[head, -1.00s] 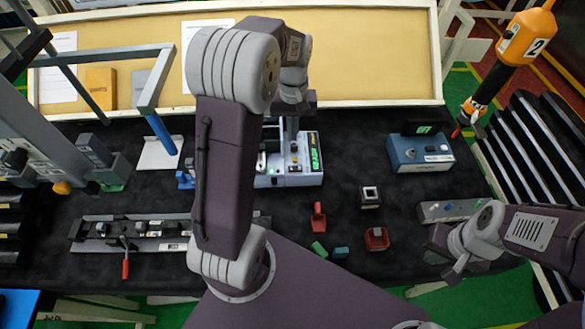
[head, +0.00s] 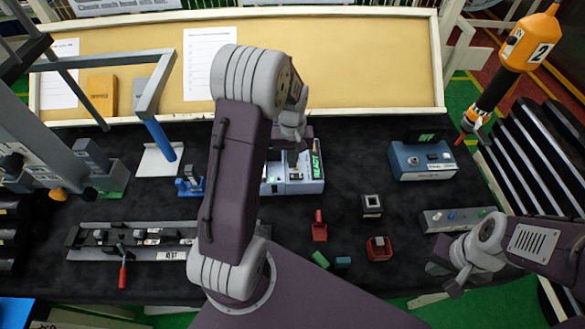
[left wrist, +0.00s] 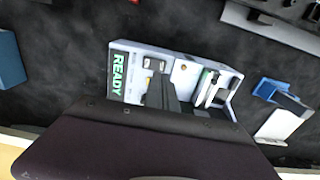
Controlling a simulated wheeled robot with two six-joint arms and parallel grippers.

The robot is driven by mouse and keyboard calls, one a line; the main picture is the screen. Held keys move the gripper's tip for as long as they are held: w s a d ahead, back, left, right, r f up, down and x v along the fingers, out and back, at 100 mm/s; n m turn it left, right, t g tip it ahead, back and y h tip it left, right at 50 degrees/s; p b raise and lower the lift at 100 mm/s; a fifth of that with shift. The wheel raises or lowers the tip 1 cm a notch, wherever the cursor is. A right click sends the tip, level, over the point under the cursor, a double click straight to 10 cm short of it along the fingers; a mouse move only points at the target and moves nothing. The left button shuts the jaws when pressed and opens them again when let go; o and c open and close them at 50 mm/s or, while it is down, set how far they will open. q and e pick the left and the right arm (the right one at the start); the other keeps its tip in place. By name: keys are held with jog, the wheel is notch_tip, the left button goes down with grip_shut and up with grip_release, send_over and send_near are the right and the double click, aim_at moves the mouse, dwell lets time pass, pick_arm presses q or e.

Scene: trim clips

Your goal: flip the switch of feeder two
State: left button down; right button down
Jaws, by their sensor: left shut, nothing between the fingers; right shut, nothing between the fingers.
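No label reading feeder two can be made out. A pale box marked READY (head: 308,170) stands mid-table, partly hidden by my left arm; it also shows in the left wrist view (left wrist: 130,72). My left gripper (head: 297,148) is shut and empty, over this box. A blue-grey box (head: 407,172) with knobs and a green display stands right of it. A grey strip (head: 436,223) with several small coloured switches lies at the right, its labels too small to read. My right gripper (head: 446,280) is shut and empty, in front of that strip.
A red-handled clamp rail (head: 90,252) lies at left. A small blue fixture (head: 190,186) is left of the READY box. Red parts (head: 379,249) and a dark square block (head: 371,204) lie front right. An orange tool marked 2 (head: 528,42) hangs at upper right.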

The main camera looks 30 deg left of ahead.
aim_at(292, 175)
pick_arm(q)
notch_tip(292, 175, down, 4)
jog(key=shift+f+p, duration=0.2)
jog(key=shift+p, duration=0.15)
jog(key=shift+f, duration=0.15)
